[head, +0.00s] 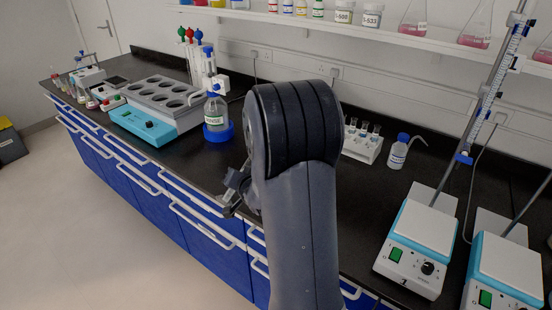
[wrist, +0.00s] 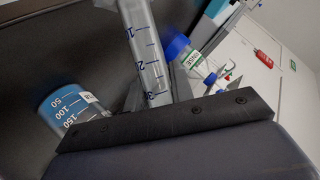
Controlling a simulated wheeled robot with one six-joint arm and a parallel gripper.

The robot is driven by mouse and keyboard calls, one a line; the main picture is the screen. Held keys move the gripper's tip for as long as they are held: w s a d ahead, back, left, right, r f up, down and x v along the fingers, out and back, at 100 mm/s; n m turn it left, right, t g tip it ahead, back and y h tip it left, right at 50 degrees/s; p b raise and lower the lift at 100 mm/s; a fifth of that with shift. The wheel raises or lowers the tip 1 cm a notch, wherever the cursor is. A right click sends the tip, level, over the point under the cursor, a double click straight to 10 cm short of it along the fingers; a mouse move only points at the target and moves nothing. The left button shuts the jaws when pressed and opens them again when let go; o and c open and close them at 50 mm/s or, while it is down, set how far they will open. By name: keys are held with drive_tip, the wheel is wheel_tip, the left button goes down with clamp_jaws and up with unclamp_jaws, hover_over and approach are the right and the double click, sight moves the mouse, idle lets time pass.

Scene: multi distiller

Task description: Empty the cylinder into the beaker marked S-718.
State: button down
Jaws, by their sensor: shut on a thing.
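My gripper (wrist: 155,98) is shut on a clear graduated cylinder (wrist: 147,50), which runs out of the top of the wrist view. I cannot tell its liquid level. A beaker (wrist: 68,108) with blue contents and volume marks is at the left of the wrist view, apart from the cylinder. Its white label (wrist: 88,97) is partly in view and too small to read, so I cannot tell whether it is S-718. In the head view my gripper (head: 234,191) shows partly beside my arm, near the bench's front edge. My arm hides the bench behind it, and neither cylinder nor beaker shows clearly there.
A test tube rack (head: 362,143) and another wash bottle (head: 398,152) stand to the right. Hotplates (head: 418,240) and a burette stand (head: 487,100) fill the right end.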

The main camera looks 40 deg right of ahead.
drive_tip(key=shift+m, duration=0.3)
drive_tip(key=shift+w+a+f+m+y+p, duration=0.1)
drive_tip(key=shift+a+f+m+y+p, duration=0.4)
drive_tip(key=shift+m+y+p, duration=0.4)
drive_tip(key=shift+w+a+f+m+t+y+p, duration=0.15)
drive_tip(key=shift+a+f+m+t+y+p, duration=0.35)
drive_tip(key=shift+a+f, duration=0.1)
drive_tip(key=shift+a+r+m+p, duration=0.1)
drive_tip(key=shift+r+m+p, duration=0.2)
drive_tip(key=shift+r+p, duration=0.25)
drive_tip(key=shift+a+r+y+p, duration=0.1)
drive_tip(key=shift+r+y+p, duration=0.05)
drive_tip(key=shift+y+p, duration=0.2)
drive_tip(key=shift+r+m, duration=0.1)
drive_tip(key=shift+m, duration=0.2)
drive_tip(key=shift+d+r+m+t+y+p, duration=0.25)
drive_tip(key=shift+d+r+m+y+p, duration=0.15)
drive_tip(key=shift+r+p, duration=0.4)
drive_tip(key=shift+d+r+m+t+y+p, duration=0.2)
drive_tip(key=shift+r+m+p, duration=0.3)
drive_tip(key=shift+p, duration=0.5)
drive_tip(key=shift+r+m+t+y+p, duration=0.45)
drive_tip(key=shift+r+m+p, duration=0.15)
drive_tip(key=shift+r+p, duration=0.25)
